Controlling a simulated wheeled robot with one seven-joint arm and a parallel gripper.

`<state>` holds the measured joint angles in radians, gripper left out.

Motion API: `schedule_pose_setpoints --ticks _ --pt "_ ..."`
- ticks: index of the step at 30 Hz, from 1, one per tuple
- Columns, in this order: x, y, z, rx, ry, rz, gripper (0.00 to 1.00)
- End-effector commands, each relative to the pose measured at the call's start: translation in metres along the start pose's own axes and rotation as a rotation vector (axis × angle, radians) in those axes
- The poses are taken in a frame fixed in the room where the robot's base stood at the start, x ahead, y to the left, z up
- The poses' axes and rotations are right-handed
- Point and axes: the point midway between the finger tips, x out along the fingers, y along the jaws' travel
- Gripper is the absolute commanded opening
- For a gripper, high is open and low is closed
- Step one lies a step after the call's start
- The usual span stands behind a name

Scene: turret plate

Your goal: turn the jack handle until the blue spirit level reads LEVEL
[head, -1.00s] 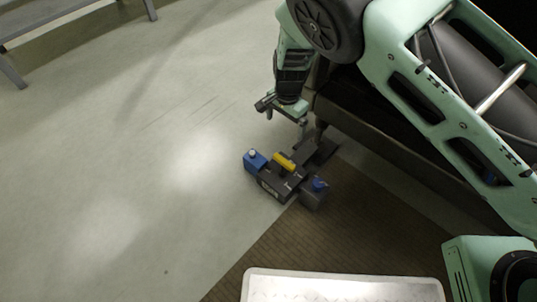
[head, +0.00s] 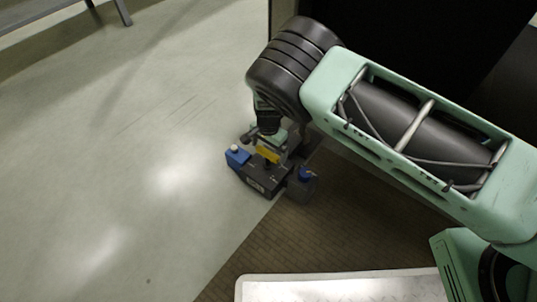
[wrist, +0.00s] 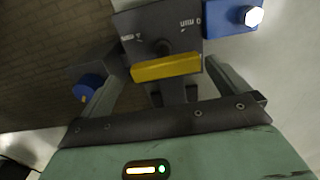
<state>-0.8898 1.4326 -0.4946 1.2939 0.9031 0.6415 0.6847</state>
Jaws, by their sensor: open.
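The yellow bar handle (head: 267,154) sits on top of a dark box (head: 262,180) low on the floor. In the wrist view the yellow handle (wrist: 167,67) lies crosswise between the fingers of my open gripper (wrist: 163,72), with gaps at both ends. Markings, including "0 min", show on the dark box (wrist: 185,35) beyond it. In the head view my gripper (head: 270,139) is right at the handle and partly hides it. A blue block (head: 236,157) with a white piece on top joins the box's left side. I cannot read any level indication on it.
A grey block with a blue round knob (head: 305,174) stands at the right of the box; the knob also shows in the wrist view (wrist: 88,86). Brown ribbed matting (head: 300,230) and a white-topped surface (head: 340,287) lie nearer. Pale floor on the left is clear.

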Motion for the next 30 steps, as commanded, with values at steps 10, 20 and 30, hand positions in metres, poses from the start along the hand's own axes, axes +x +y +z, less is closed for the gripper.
schedule_pose_setpoints --ticks 10,20,30 --pt "0.0166 -0.0001 0.0002 0.000 0.000 0.000 1.00" --pt "0.0163 -0.0001 0.0001 0.000 0.000 0.000 0.61" --pt "0.0151 -0.0005 -0.0002 -0.037 -0.001 -0.002 0.61"
